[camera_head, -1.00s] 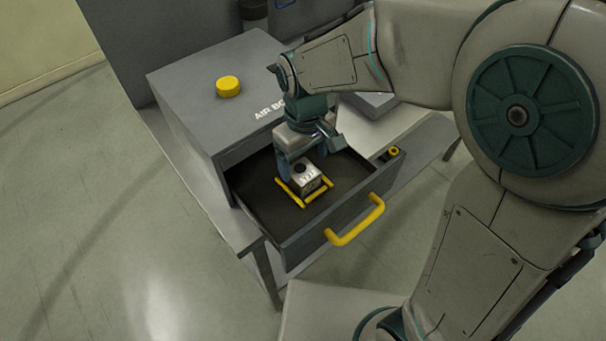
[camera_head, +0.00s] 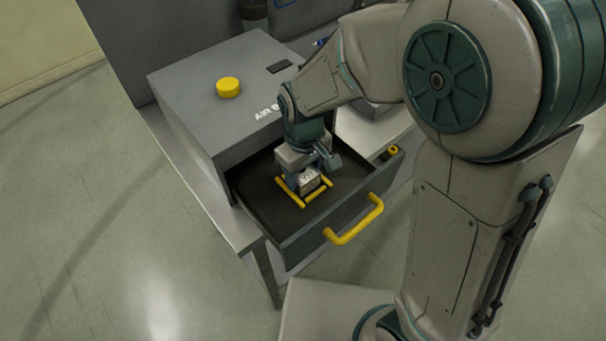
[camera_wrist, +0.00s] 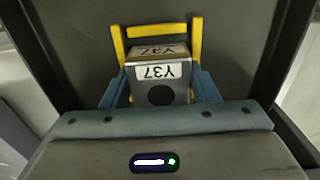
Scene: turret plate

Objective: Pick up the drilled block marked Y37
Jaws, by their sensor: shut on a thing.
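The drilled block marked Y37 (camera_wrist: 158,72) is a pale metal block with a dark round hole and white labels. In the head view the block (camera_head: 309,184) sits low in the open drawer, within a yellow bracket (camera_head: 292,198). My gripper (camera_wrist: 160,92) is shut on the block, with a blue finger on each side of it. In the head view my gripper (camera_head: 305,172) comes down from above and hides much of the block. I cannot tell whether the block still touches the drawer floor.
The open drawer (camera_head: 258,201) has a yellow handle (camera_head: 354,220) at its front. The grey cabinet (camera_head: 190,95) with a yellow button (camera_head: 228,87) stands behind it. The drawer walls are close around my gripper. A small yellow knob (camera_head: 393,150) is near the drawer's right corner.

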